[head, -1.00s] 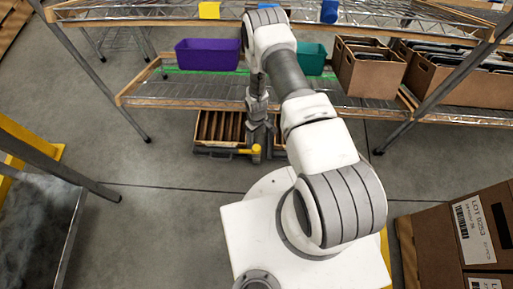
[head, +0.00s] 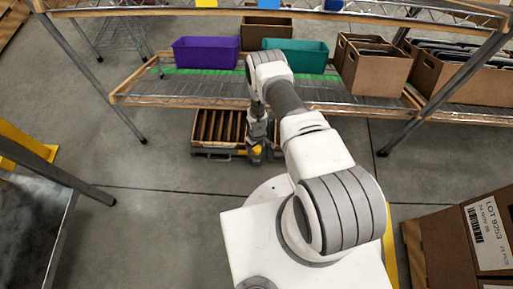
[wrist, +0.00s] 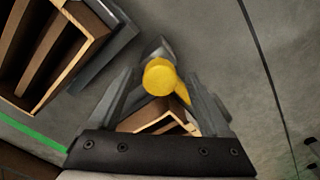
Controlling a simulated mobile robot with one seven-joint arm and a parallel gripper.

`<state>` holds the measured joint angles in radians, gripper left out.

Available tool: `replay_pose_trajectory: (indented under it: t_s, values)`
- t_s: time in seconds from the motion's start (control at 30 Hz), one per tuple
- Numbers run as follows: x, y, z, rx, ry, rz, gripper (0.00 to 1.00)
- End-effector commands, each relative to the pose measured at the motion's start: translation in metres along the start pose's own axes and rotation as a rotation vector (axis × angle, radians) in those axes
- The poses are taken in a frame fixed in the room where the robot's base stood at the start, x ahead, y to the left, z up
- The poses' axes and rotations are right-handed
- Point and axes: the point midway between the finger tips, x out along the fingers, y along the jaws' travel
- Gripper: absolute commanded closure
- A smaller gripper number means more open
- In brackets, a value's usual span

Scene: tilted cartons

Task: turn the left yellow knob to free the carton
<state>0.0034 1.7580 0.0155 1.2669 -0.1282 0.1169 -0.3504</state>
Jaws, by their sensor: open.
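A yellow knob (wrist: 160,76) with a short lever sits between the two grey fingers of my gripper (wrist: 162,92) in the wrist view. The fingers are apart, one on each side of the knob; I cannot tell whether either touches it. In the head view my gripper (head: 257,156) points down at the front right of a brown carton with dividers (head: 218,127), low under the shelf, and the knob (head: 257,149) shows small there. The carton rests in a dark grey frame (head: 215,152). My arm hides the area right of the knob, so a second knob cannot be made out.
A wire shelf (head: 150,92) stands over the carton, holding a purple bin (head: 206,52), a teal bin (head: 300,56) and brown boxes (head: 375,70). Stacked cartons (head: 455,235) are at the lower right.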

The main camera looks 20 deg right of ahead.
Motion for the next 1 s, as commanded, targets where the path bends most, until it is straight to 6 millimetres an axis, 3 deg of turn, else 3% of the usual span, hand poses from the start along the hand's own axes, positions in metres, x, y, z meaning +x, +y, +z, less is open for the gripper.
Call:
replay_pose_trajectory:
  t_s: [0.07, 0.5, 1.0]
  values:
    - [-0.0003, 0.0000, 0.0000, 0.000, 0.000, 0.000, 0.20]
    - [-0.0004, 0.0000, 0.0001, 0.000, 0.000, 0.000, 0.99]
    - [-0.0012, 0.0024, -0.0004, -0.012, 0.000, 0.000, 1.00]
